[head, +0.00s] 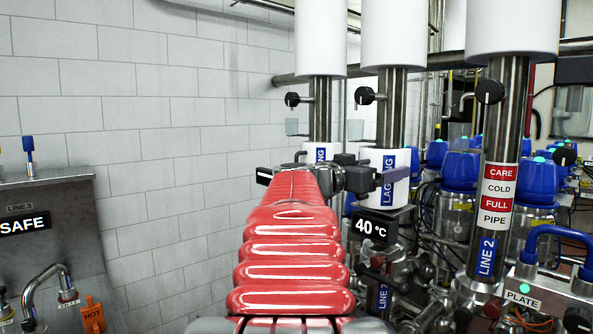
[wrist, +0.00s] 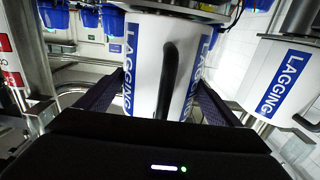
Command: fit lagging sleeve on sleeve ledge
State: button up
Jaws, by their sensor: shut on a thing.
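A white lagging sleeve (head: 395,196) with a blue LAGGING label is between the fingers of my gripper (head: 378,174), in front of a bare steel pipe (head: 390,115). In the wrist view, my gripper (wrist: 160,86) is shut on this sleeve (wrist: 146,60), one dark finger at each side of its body, with a black curved handle (wrist: 168,80) facing me. The sleeve looks upright in the head view. I cannot make out the sleeve ledge for certain, nor whether the sleeve's bottom touches anything.
A second lagging sleeve (wrist: 282,80) is at the right in the wrist view. A 40 °C display (head: 371,230) is just below the held sleeve. The LINE 2 pipe (head: 497,170), blue-topped valves (head: 459,170) and cables crowd the right. A tiled wall (head: 150,120) is at left.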

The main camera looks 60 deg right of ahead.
jog(key=shift+x, duration=1.1)
jog(key=shift+f, duration=0.25)
jog(key=o, duration=1)
jog(key=v, duration=1.3)
jog(key=shift+w+a, duration=0.2)
jog(key=shift+a, duration=0.15)
